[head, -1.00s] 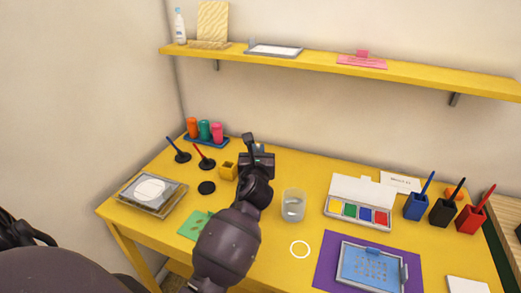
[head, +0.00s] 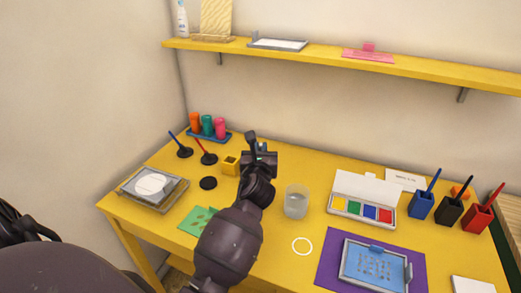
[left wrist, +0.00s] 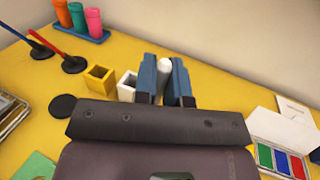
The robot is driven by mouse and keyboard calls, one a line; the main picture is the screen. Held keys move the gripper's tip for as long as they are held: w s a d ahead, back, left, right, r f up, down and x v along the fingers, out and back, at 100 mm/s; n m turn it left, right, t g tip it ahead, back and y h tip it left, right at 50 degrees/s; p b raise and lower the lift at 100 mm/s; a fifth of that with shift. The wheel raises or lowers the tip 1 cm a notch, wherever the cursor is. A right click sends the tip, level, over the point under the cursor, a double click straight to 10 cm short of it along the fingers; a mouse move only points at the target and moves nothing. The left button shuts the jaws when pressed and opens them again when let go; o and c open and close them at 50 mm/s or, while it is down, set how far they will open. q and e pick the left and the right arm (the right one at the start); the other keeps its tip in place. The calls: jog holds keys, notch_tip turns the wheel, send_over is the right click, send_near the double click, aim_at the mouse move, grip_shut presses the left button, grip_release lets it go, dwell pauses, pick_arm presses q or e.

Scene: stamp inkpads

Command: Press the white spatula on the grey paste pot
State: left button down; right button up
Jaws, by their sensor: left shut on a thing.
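My left gripper (head: 257,148) is above the back middle of the yellow table. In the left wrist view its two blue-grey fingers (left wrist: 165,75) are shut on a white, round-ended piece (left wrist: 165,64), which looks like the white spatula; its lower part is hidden. A small white square holder (left wrist: 127,86) stands just left of the fingers, beside a yellow one (left wrist: 100,80). A clear pot with greyish contents (head: 296,203) stands right of my left wrist in the head view; I cannot tell if it is the grey paste pot. My right gripper is not in view.
A black disc (head: 208,183) and a yellow holder (head: 230,166) lie left of my arm. Right are a paint box (head: 362,211), a blue tray (head: 375,267) on a purple mat, and blue, black and red holders. A yellow shelf (head: 330,61) runs above.

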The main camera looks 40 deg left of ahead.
pick_arm(q)
jog(key=shift+f, duration=0.5)
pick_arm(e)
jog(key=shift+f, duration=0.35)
pick_arm(q)
jog(key=shift+f, duration=0.15)
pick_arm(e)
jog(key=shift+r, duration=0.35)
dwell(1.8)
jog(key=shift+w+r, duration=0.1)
